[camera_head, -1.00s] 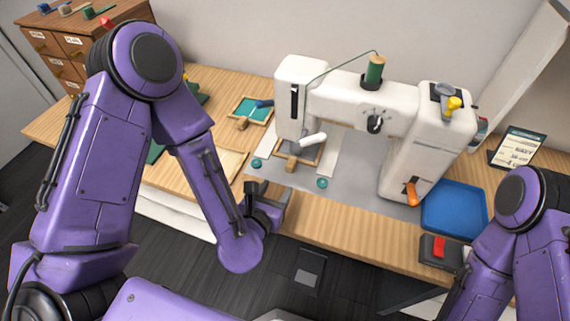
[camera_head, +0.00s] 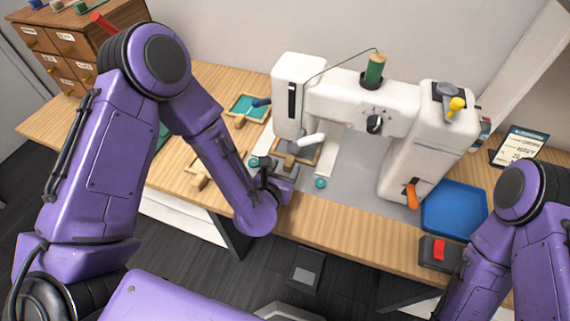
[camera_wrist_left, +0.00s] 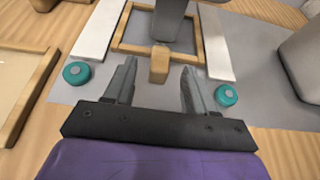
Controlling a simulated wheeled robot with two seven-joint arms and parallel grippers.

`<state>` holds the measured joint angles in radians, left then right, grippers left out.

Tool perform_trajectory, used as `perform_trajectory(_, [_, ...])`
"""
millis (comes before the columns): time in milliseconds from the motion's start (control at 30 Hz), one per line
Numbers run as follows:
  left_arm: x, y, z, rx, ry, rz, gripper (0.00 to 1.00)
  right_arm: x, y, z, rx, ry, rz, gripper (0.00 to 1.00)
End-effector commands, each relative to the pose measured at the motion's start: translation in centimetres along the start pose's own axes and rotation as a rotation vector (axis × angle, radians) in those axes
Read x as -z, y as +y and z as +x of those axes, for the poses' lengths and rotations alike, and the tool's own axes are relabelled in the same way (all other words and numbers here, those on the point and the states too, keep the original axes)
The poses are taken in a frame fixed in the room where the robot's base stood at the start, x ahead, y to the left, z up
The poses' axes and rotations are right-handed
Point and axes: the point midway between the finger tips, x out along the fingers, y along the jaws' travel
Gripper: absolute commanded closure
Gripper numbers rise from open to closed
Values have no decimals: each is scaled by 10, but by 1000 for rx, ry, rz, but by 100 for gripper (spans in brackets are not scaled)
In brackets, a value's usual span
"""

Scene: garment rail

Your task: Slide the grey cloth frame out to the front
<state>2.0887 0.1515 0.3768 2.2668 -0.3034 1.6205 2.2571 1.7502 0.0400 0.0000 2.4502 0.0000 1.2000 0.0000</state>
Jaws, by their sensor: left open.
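The grey cloth frame (camera_head: 308,159) lies flat under the sewing machine's needle head, a wooden border around grey cloth. In the left wrist view the frame (camera_wrist_left: 132,49) sits between two pale strips, its wooden tab (camera_wrist_left: 159,64) pointing toward me. My left gripper (camera_head: 279,175) is low at the front of the machine, just short of the tab. In the left wrist view the left gripper (camera_wrist_left: 157,80) is open and empty, its fingers lined up either side of the tab. The machine head hides the frame's back part. My right gripper is out of view.
The white sewing machine (camera_head: 385,115) stands over the frame. Teal discs (camera_wrist_left: 77,73) (camera_wrist_left: 226,95) flank the tab. A tan-cloth frame (camera_wrist_left: 25,85) lies to the left, a teal-cloth frame (camera_head: 248,108) behind. A blue tray (camera_head: 454,208) is at the right.

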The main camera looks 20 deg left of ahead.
Motion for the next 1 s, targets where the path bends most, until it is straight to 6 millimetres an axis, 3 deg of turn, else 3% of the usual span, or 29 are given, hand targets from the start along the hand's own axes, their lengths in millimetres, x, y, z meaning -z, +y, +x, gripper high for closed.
perform_trajectory(200, [-1,0,26,-1,-1,0,45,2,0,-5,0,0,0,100])
perform_trajectory(567, [0,0,32,0,0,0,45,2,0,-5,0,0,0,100])
perform_trajectory(733, [0,0,31,0,0,0,100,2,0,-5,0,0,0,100])
perform_trajectory(1000, [0,-3,32,6,1,1,100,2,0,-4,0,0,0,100])
